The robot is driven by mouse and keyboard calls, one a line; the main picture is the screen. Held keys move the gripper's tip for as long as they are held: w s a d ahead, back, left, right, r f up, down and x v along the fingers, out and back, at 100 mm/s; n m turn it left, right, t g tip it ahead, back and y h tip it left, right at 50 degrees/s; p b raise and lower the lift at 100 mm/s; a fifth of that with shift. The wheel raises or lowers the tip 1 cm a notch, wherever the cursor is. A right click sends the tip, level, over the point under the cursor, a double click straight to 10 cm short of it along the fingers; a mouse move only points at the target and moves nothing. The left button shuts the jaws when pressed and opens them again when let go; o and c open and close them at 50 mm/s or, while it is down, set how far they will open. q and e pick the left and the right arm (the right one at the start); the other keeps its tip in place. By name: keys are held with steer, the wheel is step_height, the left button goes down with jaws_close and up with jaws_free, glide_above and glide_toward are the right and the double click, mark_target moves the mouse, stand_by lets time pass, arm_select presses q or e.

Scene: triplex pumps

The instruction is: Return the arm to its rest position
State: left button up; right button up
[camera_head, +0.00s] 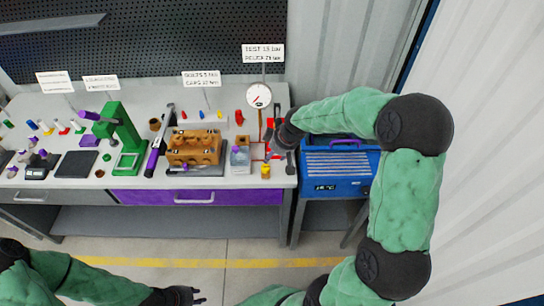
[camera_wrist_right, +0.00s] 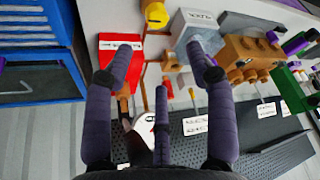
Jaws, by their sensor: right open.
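My right arm reaches in from the lower right of the head view, and its green links bend over towards the bench. My right gripper (camera_head: 276,146) is at the bench's right end, beside the pressure gauge stand, partly hidden by its own wrist. In the right wrist view its dark fingers (camera_wrist_right: 160,60) are spread, with nothing held between them. My left gripper (camera_head: 190,296) is low in the head view, in front of the bench over the floor. Its fingertips look apart and empty.
The bench (camera_head: 240,181) carries a brown pump block (camera_head: 195,148), a green press (camera_head: 122,130), a clear container (camera_head: 240,157), a yellow-capped item (camera_head: 266,171) and a gauge (camera_head: 259,96). A blue toolbox (camera_head: 338,175) stands to the right. The floor in front is clear.

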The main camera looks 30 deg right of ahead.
stand_by(0.6)
steer(key=s+a+f+m+g+y+b, duration=0.1)
steer(key=s+a+f, duration=0.2)
steer(key=a+f, duration=0.55)
steer(key=s+a+f+m+g+y+b, duration=0.1)
steer(key=s+a+f+b, duration=0.3)
steer(key=f, duration=0.7)
steer(key=s+a+f+m+g, duration=0.2)
steer(key=s+a+f+m, duration=0.1)
steer(key=s+a+f, duration=0.8)
steer(key=shift+s+a+f+y, duration=0.3)
steer(key=shift+s+a+y, duration=0.1)
steer(key=shift+s, duration=0.75)
